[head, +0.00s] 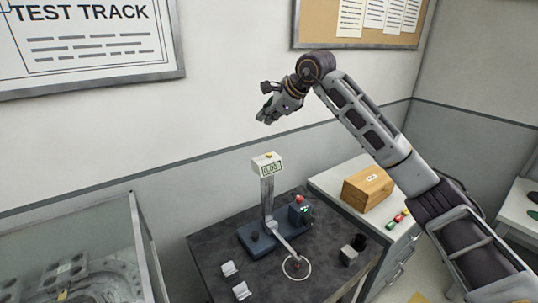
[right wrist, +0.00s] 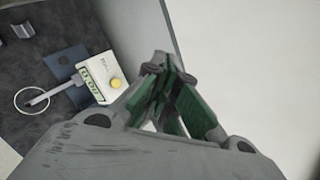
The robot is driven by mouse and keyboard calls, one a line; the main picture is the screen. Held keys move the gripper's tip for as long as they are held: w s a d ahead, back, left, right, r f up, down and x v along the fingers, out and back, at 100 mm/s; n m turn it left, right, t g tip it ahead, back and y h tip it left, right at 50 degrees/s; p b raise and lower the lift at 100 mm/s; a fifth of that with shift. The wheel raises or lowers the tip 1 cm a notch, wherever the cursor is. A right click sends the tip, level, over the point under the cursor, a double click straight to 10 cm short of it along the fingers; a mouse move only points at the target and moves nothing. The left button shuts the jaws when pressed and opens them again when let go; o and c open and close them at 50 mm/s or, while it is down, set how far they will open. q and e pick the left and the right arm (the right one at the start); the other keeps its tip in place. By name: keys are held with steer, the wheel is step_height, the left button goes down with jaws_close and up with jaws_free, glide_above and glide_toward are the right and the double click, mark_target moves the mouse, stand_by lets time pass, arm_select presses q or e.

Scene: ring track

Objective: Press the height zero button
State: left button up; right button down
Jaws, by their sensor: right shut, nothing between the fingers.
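The height gauge (head: 268,200) stands upright on a dark table, with a blue base and a white display head (head: 267,164) on top of its column. A yellow button (right wrist: 116,83) sits on that head; it also shows in the head view (head: 268,156). The display's digits are too small to read surely. My right gripper (head: 262,119) is shut and empty, in the air above the head and slightly left of it. In the right wrist view its fingers (right wrist: 165,65) are right of the button and apart from it. My left gripper is not in view.
The dark table (head: 215,252) also bears a white ring (head: 296,269) under the gauge's arm, a device with a red top (head: 299,212), small pale blocks (head: 241,290) and dark blocks. A wooden box (head: 367,187) stands on the cabinet at right. The wall is close behind.

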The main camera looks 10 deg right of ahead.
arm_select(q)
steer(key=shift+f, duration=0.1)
arm_select(e)
steer(key=shift+f, duration=0.2)
steer(key=b, duration=0.5)
glide_above(267, 155)
steer(key=shift+f, duration=3.95)
steer(key=shift+f+b, duration=0.3)
steer(key=shift+b, duration=0.1)
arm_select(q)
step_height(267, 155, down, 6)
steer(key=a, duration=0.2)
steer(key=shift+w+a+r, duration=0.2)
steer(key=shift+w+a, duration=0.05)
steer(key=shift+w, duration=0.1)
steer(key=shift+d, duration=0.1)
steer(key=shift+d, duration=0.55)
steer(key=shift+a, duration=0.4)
